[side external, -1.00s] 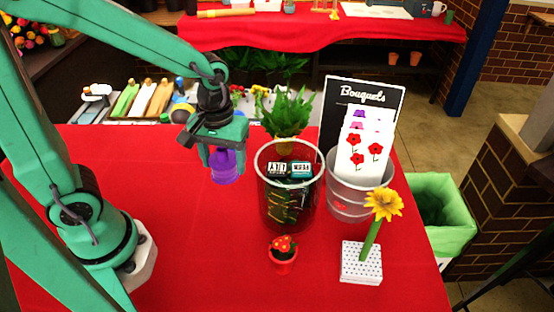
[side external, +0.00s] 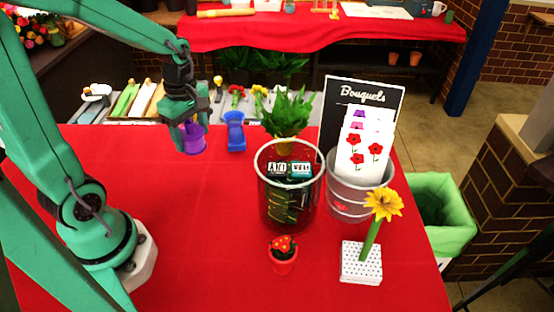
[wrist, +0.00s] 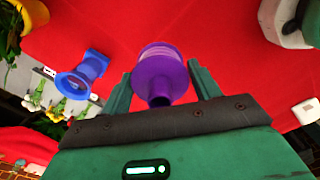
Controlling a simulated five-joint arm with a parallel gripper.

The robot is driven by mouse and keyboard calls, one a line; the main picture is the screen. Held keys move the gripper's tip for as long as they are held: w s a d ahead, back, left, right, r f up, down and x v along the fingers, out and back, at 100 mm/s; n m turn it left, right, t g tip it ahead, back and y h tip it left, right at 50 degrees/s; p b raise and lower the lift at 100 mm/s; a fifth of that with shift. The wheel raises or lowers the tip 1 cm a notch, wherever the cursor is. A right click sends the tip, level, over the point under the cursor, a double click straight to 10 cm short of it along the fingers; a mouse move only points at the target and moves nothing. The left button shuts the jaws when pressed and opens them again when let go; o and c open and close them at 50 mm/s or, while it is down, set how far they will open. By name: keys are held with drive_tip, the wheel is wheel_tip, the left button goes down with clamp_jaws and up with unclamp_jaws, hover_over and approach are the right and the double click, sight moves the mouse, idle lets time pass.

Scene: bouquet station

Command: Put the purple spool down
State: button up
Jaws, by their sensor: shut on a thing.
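The purple spool (side external: 191,139) is between the fingers of my gripper (side external: 184,119), which is shut on it, near the back left of the red table. In the wrist view the purple spool (wrist: 159,74) sits between the two green fingers of my gripper (wrist: 160,85). The spool appears to be above the red cloth; its exact height is hard to tell. A blue spool (side external: 235,131) stands to the right of the purple one, apart from it. The blue spool (wrist: 82,74) also shows in the wrist view, left of my gripper.
A clear bin (side external: 290,217) with dark packets and a clear bucket (side external: 348,199) with flower cards stand to the right. A leafy plant (side external: 289,115) is behind the bin. The table's middle left is clear.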

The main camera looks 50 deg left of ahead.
drive_tip(key=a+n, duration=0.2)
drive_tip(key=n, duration=0.1)
drive_tip(key=shift+s+a, duration=0.4)
drive_tip(key=shift+a, duration=0.1)
drive_tip(key=a+f, duration=0.2)
drive_tip(key=a, duration=0.1)
drive_tip(key=s+a+f, duration=0.1)
drive_tip(key=a+f, duration=0.1)
drive_tip(key=a, duration=0.2)
drive_tip(key=s+a+f, duration=0.1)
drive_tip(key=a+f, duration=0.2)
drive_tip(key=a, duration=0.1)
drive_tip(key=shift+s+a, duration=0.1)
drive_tip(key=shift+s, duration=0.05)
drive_tip(key=shift+f, duration=2)
drive_tip(key=shift+f, duration=0.1)
drive_tip(key=o, duration=1)
